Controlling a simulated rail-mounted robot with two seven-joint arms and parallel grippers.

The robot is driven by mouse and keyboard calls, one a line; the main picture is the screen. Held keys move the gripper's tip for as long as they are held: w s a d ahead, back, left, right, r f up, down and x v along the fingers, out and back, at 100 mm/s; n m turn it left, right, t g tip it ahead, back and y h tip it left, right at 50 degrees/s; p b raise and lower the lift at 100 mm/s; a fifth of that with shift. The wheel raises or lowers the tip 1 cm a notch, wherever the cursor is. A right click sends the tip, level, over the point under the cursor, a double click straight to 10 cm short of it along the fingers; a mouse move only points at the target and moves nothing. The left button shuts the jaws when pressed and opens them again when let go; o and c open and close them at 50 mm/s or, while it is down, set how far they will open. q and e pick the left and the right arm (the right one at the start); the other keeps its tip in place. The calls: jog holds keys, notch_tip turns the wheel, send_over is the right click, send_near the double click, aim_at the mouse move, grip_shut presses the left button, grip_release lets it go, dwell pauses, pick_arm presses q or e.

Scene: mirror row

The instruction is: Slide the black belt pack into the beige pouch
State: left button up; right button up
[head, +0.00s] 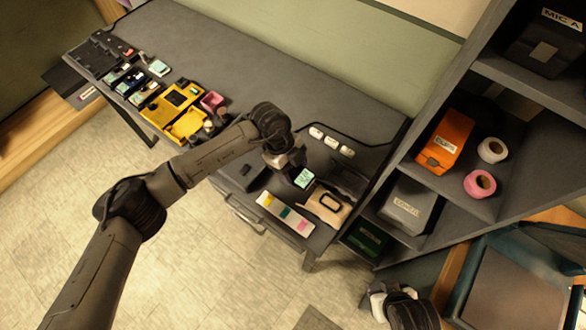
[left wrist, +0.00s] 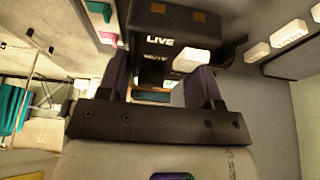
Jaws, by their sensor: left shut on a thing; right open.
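The black belt pack (head: 242,175) shows beside my left gripper (head: 283,158) in the head view. In the left wrist view the belt pack (left wrist: 160,22) fills the top middle, with "LIVE" and "MUTE" lettering and a white switch. My left gripper (left wrist: 160,80) is shut on it, one dark finger at each side. I cannot tell whether it touches the table. The beige pouch (head: 342,214) lies right of it near the table's front edge, with a dark-rimmed window. My right gripper (head: 380,300) is open and empty low in the head view, off the table.
A white strip with coloured tabs (head: 270,204) lies in front of the belt pack. A green-screened item (head: 304,178) lies between pack and pouch. Three white blocks (head: 331,142) stand behind. A grey shelf unit (head: 470,200) rises at right. The table's back middle (head: 220,60) is clear.

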pick_arm(q)
jog(key=shift+d+f+b, duration=0.1)
jog(key=shift+f+b, duration=0.3)
jog(key=shift+f, duration=0.05)
notch_tip(320, 180, down, 7)
jog(key=b, duration=0.6)
jog(key=shift+r, duration=0.1)
jog(key=o, duration=1.1)
jog(key=v, duration=1.2)
jog(key=shift+r, duration=0.1)
jog(key=shift+v, duration=0.85)
